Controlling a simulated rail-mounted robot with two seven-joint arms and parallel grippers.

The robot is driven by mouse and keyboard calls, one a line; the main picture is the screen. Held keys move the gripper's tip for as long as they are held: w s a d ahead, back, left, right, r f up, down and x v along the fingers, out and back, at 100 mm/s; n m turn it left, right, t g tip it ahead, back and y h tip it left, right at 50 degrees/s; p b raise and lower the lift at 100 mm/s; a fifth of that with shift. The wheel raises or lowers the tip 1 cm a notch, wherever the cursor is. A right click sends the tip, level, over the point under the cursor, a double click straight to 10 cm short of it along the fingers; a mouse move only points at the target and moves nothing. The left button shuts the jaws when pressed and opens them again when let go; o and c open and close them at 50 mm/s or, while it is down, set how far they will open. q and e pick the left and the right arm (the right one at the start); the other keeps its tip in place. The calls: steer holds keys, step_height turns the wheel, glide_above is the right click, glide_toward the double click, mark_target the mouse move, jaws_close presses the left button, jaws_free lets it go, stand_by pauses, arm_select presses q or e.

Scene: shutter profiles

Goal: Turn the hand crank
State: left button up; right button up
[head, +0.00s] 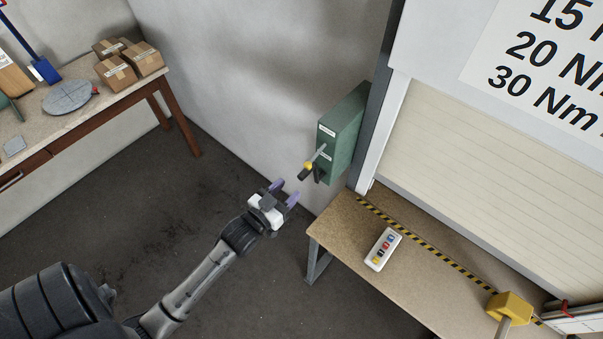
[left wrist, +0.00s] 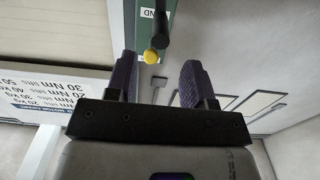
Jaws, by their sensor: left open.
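The hand crank (head: 317,158) sticks out from a green box (head: 343,130) on the wall beside the shutter. It has a grey arm, a yellow part and a black handle. My left gripper (head: 285,191) is open and empty, below and to the left of the crank and apart from it. In the left wrist view the crank's black handle (left wrist: 162,28) and yellow knob (left wrist: 151,56) show between and beyond the two purple fingers (left wrist: 157,80), with the green box (left wrist: 147,12) behind. My right gripper is not in view.
A wooden bench (head: 345,225) below the box holds a button panel (head: 383,249) and a yellow tool (head: 509,307). The shutter (head: 480,150) is at the right. A table (head: 85,115) with cardboard boxes (head: 129,62) is at the left. Open floor lies between.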

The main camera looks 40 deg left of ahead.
mark_target(302, 175)
arm_select(q)
steer(key=w, duration=0.3)
steer(key=w+p, duration=0.1)
steer(key=w, duration=0.2)
steer(key=shift+w+a, duration=0.2)
steer(key=shift+w, duration=0.05)
jaws_close()
stand_by(0.3)
